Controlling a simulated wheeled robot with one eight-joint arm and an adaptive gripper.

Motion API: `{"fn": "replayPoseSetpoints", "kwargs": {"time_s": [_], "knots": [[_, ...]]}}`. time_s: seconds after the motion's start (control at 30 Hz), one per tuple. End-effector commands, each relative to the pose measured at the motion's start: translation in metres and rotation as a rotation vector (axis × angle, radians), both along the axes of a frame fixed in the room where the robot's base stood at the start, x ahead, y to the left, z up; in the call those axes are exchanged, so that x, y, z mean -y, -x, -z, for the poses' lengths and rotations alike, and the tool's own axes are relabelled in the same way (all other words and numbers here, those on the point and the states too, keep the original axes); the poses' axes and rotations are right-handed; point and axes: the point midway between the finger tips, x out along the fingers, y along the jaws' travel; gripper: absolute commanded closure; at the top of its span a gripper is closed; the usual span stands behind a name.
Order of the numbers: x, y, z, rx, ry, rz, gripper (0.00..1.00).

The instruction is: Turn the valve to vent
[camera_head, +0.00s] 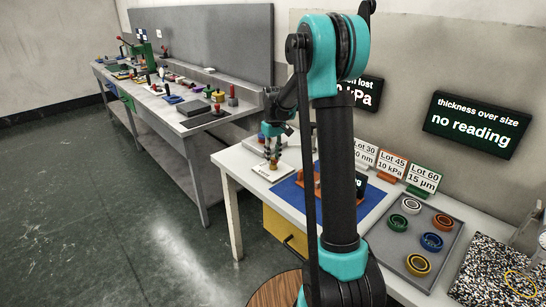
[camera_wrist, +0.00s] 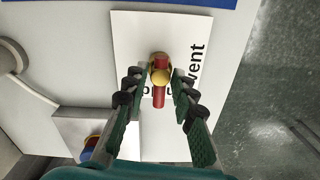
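Another word by the handle is partly hidden. In the wrist view the handle runs up and down the picture. My gripper (camera_wrist: 157,77) is open, one finger on each side of the handle, with gaps between. In the head view my gripper (camera_head: 271,145) is above the plate (camera_head: 270,174) at the left of the white table, and the valve is small there.
A blue mat (camera_head: 290,192) with an orange fixture lies beside the plate. A grey tray (camera_head: 390,250) holds several coloured rings. Lot cards stand behind. A display (camera_head: 477,124) reads "no reading"; my arm partly hides another display. A blue-and-red item (camera_wrist: 88,148) sits near my gripper's left finger.

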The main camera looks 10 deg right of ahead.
Motion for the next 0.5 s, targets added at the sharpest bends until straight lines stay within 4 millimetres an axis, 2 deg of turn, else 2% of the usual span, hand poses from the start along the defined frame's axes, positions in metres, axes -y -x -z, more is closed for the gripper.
{"fn": "replayPoseSetpoints", "kwargs": {"time_s": [0.03,0.17,0.5], "knots": [[0.0,0.0,-0.0001,0.0,0.0,0.0,0.84],[0.0,0.0,-0.0001,0.0,0.0,0.0,1.0],[0.0,-0.0001,-0.0002,0.0,0.0,-0.026,1.0]]}}
